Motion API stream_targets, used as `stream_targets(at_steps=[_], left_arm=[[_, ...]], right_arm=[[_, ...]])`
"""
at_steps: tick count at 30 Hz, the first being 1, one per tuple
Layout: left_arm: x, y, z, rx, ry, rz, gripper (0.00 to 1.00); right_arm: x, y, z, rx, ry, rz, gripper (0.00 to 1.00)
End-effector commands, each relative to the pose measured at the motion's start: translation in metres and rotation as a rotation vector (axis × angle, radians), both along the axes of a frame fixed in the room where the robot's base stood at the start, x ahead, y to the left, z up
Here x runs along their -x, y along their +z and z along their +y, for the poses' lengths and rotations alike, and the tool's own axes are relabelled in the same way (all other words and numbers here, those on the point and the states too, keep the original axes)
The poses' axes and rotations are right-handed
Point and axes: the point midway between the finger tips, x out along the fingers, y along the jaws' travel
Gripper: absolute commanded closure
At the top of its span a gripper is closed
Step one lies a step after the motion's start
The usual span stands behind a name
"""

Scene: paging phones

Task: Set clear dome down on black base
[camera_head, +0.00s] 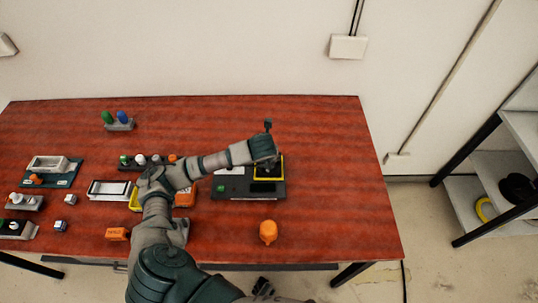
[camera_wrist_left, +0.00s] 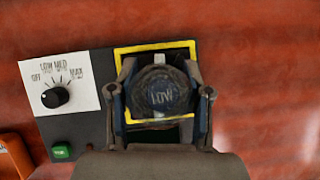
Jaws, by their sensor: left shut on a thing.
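The black base (camera_head: 230,190) is a flat dark box on the table. In the left wrist view the black base (camera_wrist_left: 85,135) has a yellow square frame (camera_wrist_left: 122,58) at one end. My left gripper (camera_head: 266,160) is over that framed end. In the left wrist view my left gripper (camera_wrist_left: 160,95) is shut on the round clear dome (camera_wrist_left: 160,92), with a finger on each side.
A white dial plate (camera_wrist_left: 55,95) with a black knob and a green button (camera_wrist_left: 62,151) are on the base. An orange knob-shaped part (camera_head: 268,232) stands in front. Other devices and small parts crowd the left half. The table's right end is clear.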

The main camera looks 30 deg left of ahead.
Motion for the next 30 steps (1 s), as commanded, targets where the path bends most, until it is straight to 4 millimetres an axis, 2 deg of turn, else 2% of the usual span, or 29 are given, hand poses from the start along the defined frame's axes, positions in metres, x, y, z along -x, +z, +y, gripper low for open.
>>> stream_targets(at_steps=[13,14,17,24,27,30], left_arm=[[0.0000,0.0034,0.0000,0.000,0.000,0.000,0.98],[0.0000,0.0034,0.0000,0.000,0.000,0.000,0.49],[0.0000,0.0033,-0.0001,0.000,0.000,0.000,0.24],[-0.0001,0.0031,0.0000,0.000,0.000,0.000,0.22],[0.0001,0.0030,-0.0001,0.000,0.000,0.000,0.05],[0.0001,0.0030,0.0000,0.000,0.000,0.000,0.05]], right_arm=[[0.0005,-0.0015,0.0000,0.000,0.000,0.001,0.60],[0.0005,-0.0015,0.0000,0.000,0.000,0.001,0.60],[0.0005,-0.0015,0.0000,0.000,0.000,0.001,0.60],[0.0005,-0.0016,0.0000,0.000,0.000,0.001,0.60],[0.0005,-0.0016,0.0000,0.000,0.000,0.001,0.60],[0.0005,-0.0016,0.0000,0.000,0.000,0.001,0.60]])
